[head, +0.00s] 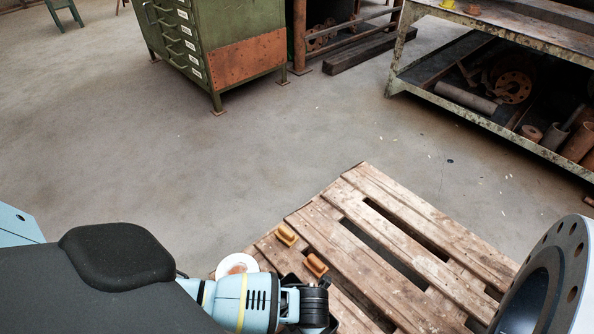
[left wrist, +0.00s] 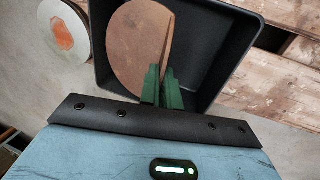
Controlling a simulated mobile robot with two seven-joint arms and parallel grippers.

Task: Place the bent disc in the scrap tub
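The bent disc (left wrist: 138,45) is brown, round and creased near its right side in the left wrist view. My left gripper (left wrist: 162,87) has green fingers close together at the disc's near edge, with the disc pinched between them. The dark scrap tub (left wrist: 228,50) lies behind and around the disc in this view, so the disc is over or inside it; its height above the tub floor is unclear. In the head view my left wrist covers most of the tub, and the disc cannot be made out. My right gripper is not in view.
A wooden pallet (head: 395,235) carries two small orange-brown blocks (head: 286,235). A round white item with an orange patch (head: 236,265) sits left of the tub. A large flanged pipe (head: 553,285) stands at the right. A green cabinet (head: 205,45) and workbench stand behind; open floor lies between.

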